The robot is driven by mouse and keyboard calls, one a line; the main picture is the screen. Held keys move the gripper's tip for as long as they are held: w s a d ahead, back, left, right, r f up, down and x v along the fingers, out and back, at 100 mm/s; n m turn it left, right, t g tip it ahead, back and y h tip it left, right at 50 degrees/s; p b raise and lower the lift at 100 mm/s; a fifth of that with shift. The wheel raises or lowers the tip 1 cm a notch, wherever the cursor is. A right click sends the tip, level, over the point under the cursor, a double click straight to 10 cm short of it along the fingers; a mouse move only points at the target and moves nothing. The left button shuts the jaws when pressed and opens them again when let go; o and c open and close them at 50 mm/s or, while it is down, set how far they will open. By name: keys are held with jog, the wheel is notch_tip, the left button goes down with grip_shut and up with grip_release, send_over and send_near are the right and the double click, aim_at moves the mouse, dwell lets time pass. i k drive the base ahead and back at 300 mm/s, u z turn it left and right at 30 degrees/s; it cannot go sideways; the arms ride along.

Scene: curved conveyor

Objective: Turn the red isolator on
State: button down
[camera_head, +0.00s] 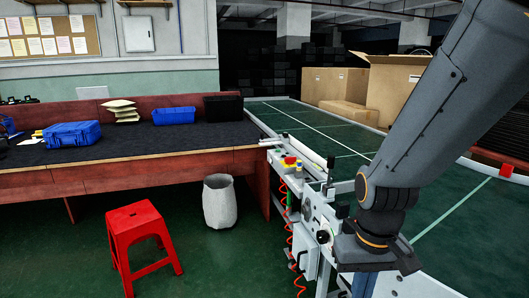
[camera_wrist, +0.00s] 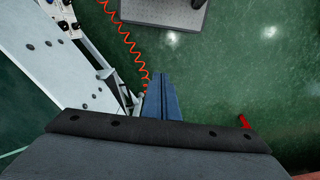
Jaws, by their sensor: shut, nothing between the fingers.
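A small red part on a yellow base (camera_head: 290,161) sits on the side rail of the conveyor in the head view. It may be the red isolator, but it is too small to make out its handle or its position. My gripper shows in the wrist view as two blue-grey fingers (camera_wrist: 161,97) close together, shut and empty above the green floor. The red part is apart from my wrist, farther back and to the left.
The green conveyor (camera_head: 300,116) runs along the right, with cardboard boxes (camera_head: 335,87) behind. A red coiled hose (camera_wrist: 122,35) hangs beside the frame. A red stool (camera_head: 138,220), a white bin (camera_head: 220,201) and a workbench (camera_head: 170,140) stand left.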

aim_at(290, 160)
jog(key=u, duration=0.5)
jog(key=i, duration=1.2)
jog(key=u, duration=0.65)
jog(key=i, duration=1.4)
jog(key=z, duration=0.85)
jog(key=i, duration=0.8)
jog(key=z, duration=0.5)
